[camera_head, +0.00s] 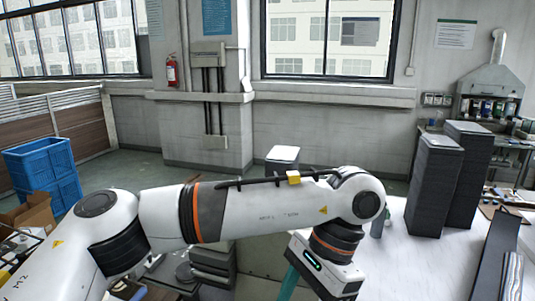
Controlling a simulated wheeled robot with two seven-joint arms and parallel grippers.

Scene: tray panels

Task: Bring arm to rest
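My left arm comes in from the left and stretches across the middle of the camera_head view. Its wrist is bent down near the white table (420,265), and a small green light shows on it. The fingers of my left gripper are below the bottom edge, out of view. My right arm and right gripper are not seen. Two tall stacks of dark trays, a nearer stack (434,188) and a farther stack (468,178), stand upright on the table, right of my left wrist and apart from it.
A long dark panel (495,258) stands at the table's right side. Blue crates (42,172) and a cardboard box (30,213) stand at the left. Dark stacked items (212,265) lie below my forearm. Bare table lies between wrist and panel.

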